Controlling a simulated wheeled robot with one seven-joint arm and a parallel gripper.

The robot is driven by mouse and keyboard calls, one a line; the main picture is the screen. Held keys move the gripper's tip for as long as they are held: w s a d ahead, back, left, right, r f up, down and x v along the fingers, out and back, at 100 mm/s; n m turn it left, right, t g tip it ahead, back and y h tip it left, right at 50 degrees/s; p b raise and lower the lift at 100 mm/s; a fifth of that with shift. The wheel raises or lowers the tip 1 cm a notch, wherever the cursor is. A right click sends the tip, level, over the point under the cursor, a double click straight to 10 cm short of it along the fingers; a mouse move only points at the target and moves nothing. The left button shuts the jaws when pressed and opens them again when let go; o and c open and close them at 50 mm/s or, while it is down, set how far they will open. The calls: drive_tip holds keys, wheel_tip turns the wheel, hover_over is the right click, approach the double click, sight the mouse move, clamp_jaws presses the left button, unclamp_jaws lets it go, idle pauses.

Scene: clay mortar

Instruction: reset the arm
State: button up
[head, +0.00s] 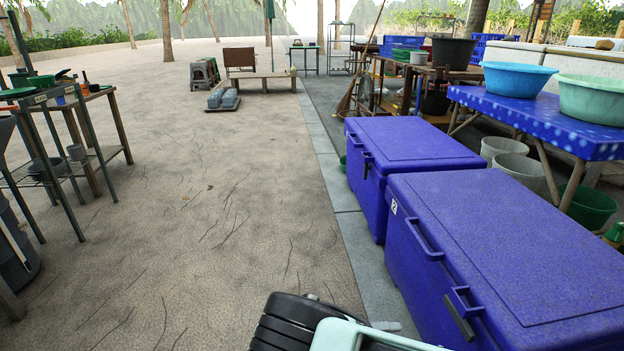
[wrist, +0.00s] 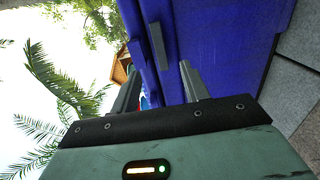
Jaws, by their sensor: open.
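My gripper (wrist: 160,80) shows in the wrist view with its two fingers apart. I see nothing held between them. Behind the fingers is the blue surface of a cooler chest (wrist: 225,45), tilted in the picture; I cannot tell how far the fingers are from it. In the head view, a dark and pale green part of my arm shows at the bottom edge, left of the near blue chest (head: 520,240). The fingers cannot be made out in that view.
A second blue chest (head: 410,145) stands behind the near one. At right, a blue-covered table (head: 560,130) bears a blue basin (head: 517,78) and a green basin (head: 592,98). A shelf table (head: 105,95) stands at left. The sandy ground (head: 220,200) between is mostly clear.

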drive_tip(key=s+a+r+n+g+y, duration=0.2)
drive_tip(key=s+a+r+y, duration=0.3)
drive_tip(key=r, duration=0.4)
drive_tip(key=s+a+r+n+g+y, duration=0.1)
drive_tip(key=s+a+r+g+y, duration=0.15)
drive_tip(key=s+r+y, duration=0.4)
drive_tip(key=s+d+r+n+t+y, duration=0.1)
drive_tip(key=s+r+n+t+y, duration=0.15)
drive_tip(key=s+r, duration=0.4)
drive_tip(key=s+r+n+t+y, duration=0.2)
drive_tip(key=s+r+y, duration=0.2)
drive_tip(key=r, duration=0.5)
wheel_tip(320, 180, up, 31)
drive_tip(key=p, duration=3.1)
drive_tip(key=shift+w+f, duration=0.15)
drive_tip(key=shift+w, duration=0.15)
drive_tip(key=shift+d, duration=0.1)
